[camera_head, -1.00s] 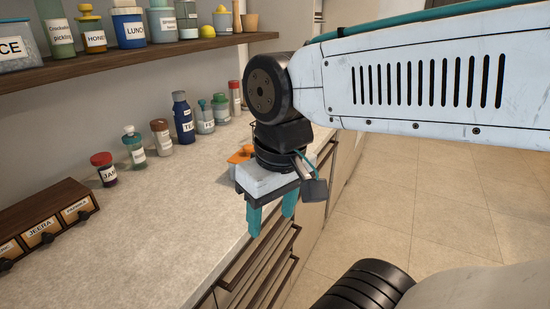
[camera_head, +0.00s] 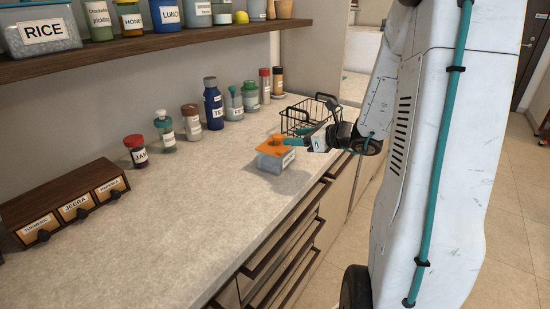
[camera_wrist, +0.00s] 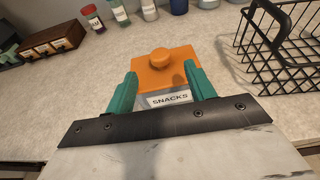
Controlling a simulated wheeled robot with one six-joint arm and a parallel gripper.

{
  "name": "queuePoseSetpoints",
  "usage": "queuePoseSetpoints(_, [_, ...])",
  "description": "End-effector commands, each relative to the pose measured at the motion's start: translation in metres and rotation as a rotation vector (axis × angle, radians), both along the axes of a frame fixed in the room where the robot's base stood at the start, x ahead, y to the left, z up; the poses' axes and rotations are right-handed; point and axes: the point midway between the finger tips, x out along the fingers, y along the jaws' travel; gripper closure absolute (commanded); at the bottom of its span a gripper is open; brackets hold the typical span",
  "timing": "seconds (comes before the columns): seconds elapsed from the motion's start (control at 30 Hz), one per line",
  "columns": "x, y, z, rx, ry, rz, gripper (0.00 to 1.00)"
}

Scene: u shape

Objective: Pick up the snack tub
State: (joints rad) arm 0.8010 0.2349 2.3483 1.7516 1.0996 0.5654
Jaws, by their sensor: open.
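The snack tub (camera_head: 274,158) is a small clear-grey box with an orange lid and a round orange knob. It stands upright on the counter near the front edge. In the wrist view its label reads SNACKS, and the tub (camera_wrist: 165,72) lies straight ahead, with its lid showing between and beyond the teal fingers. My gripper (camera_head: 290,146) reaches in from the right at the tub's lid height. In the wrist view my gripper (camera_wrist: 160,92) is open, one finger towards each side of the tub. I cannot tell whether the fingers touch it.
A black wire basket (camera_head: 302,116) stands close behind the tub; it also shows in the wrist view (camera_wrist: 285,50). Jars and bottles line the wall, including a blue bottle (camera_head: 213,105). A wooden drawer box (camera_head: 70,205) sits at left. The counter's front left is clear.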

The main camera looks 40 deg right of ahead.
Motion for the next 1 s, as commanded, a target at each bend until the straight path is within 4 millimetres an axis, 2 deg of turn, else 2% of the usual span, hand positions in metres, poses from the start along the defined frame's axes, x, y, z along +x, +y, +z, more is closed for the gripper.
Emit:
queuePoseSetpoints(0.1, [0.01, -0.003, -0.006, 0.018, 0.002, -0.023, 0.46])
queuePoseSetpoints(0.6, [0.065, 0.025, -0.021, 0.014, 0.001, -0.018, 0.46])
queuePoseSetpoints(0.87, [0.069, 0.026, -0.021, 0.013, 0.0, -0.021, 0.46])
queuePoseSetpoints(0.9, [0.069, 0.026, -0.021, 0.013, 0.0, -0.021, 0.48])
queuePoseSetpoints(1.0, [0.069, 0.026, -0.021, 0.013, -0.001, -0.019, 0.76])
